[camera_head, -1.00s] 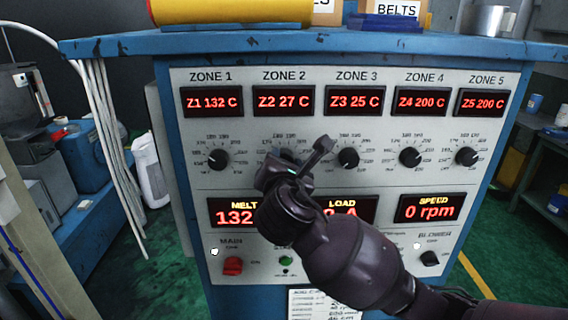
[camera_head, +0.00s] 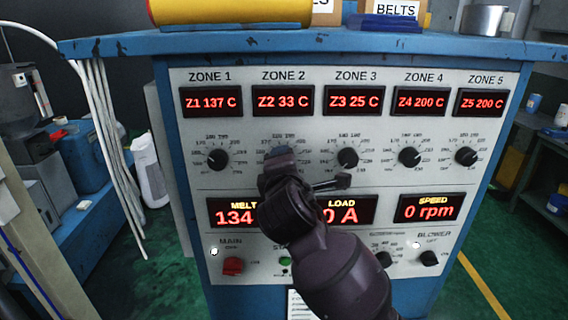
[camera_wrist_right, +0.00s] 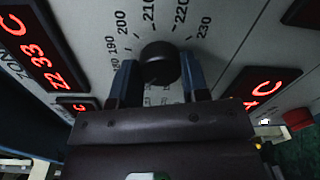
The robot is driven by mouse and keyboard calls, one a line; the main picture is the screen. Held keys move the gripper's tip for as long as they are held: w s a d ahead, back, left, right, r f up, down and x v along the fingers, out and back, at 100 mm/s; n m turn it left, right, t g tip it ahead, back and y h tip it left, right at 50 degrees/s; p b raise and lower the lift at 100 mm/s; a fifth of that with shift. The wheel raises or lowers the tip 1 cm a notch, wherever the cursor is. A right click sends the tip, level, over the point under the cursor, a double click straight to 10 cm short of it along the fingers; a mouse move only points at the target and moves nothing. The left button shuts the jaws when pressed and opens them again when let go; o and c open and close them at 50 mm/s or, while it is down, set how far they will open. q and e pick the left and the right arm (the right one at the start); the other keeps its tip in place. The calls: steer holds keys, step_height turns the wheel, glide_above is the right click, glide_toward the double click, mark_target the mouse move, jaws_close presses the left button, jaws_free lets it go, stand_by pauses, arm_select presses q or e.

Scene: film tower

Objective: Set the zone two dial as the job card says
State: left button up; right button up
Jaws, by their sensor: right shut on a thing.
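The zone two dial is a round black knob (camera_wrist_right: 160,62), under the ZONE 2 display (camera_head: 284,101), which reads Z2 33 C. My right gripper (camera_wrist_right: 160,80) has its two fingers on either side of this knob and is shut on it. The wrist view shows scale numbers from 190 to 230 beyond the knob; its pointer mark cannot be made out. In the head view my right gripper (camera_head: 281,156) and wrist cover the knob. The job card (camera_head: 296,303) shows only as a sliver below the panel, its text hidden by my right arm. My left gripper is not in view.
The zone 1 knob (camera_head: 217,158) and zone 3 knob (camera_head: 347,158) flank my gripper closely. A red main switch (camera_head: 233,266) and a black blower knob (camera_head: 429,258) sit lower on the panel. White cables (camera_head: 100,140) hang at left.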

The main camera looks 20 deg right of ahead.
steer(key=shift+m, duration=0.4)
steer(key=o, duration=0.9)
steer(key=b+v, duration=0.1)
steer(key=v, duration=0.9)
steer(key=shift+s+a, duration=0.15)
steer(key=shift+s, duration=0.25)
